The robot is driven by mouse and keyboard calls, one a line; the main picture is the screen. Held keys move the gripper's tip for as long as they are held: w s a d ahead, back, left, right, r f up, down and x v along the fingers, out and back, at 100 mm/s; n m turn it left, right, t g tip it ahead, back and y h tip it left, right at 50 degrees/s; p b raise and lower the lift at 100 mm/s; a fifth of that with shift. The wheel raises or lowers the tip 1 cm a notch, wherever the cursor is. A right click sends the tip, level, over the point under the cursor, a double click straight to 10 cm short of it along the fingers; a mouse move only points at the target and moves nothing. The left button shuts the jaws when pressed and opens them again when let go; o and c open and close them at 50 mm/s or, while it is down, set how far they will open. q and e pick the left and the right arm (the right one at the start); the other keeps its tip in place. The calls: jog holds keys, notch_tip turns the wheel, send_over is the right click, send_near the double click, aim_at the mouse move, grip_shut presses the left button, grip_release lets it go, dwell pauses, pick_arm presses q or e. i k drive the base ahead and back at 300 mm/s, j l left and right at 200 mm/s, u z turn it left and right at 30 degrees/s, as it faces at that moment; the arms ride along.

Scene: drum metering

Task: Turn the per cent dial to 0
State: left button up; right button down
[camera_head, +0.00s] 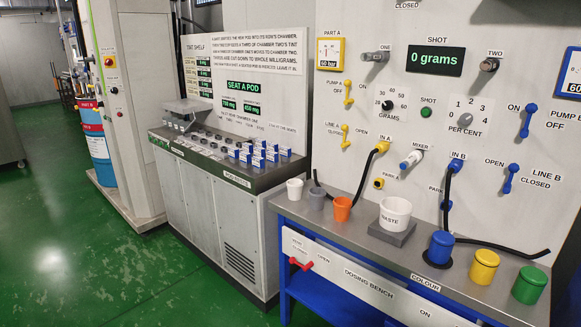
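The per cent dial (465,118) is a small grey knob on the upright light panel at the right, above the label PER CENT. The numbers 1, 2, 3 and 4 stand around it. Its pointer is too small to read, so I cannot tell which number it is set to. Neither of my grippers shows in the head view, and nothing covers the dial.
Left of the dial are the green SHOT button (427,112) and the black GRAMS dial (387,105). The display (435,60) above reads 0 grams. Blue pump B lever (528,121) is to the right. The dosing bench (330,232) below holds cups and lidded pots.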

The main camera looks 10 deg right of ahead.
aim_at(466, 119)
jog(key=z, duration=1.35)
jog(key=i+j+z, duration=0.1)
jog(key=j, duration=0.25)
jog(key=i+j+z, duration=0.1)
jog(key=i+j, duration=0.15)
jog(key=i+j+z, duration=0.15)
jog(key=j, duration=0.3)
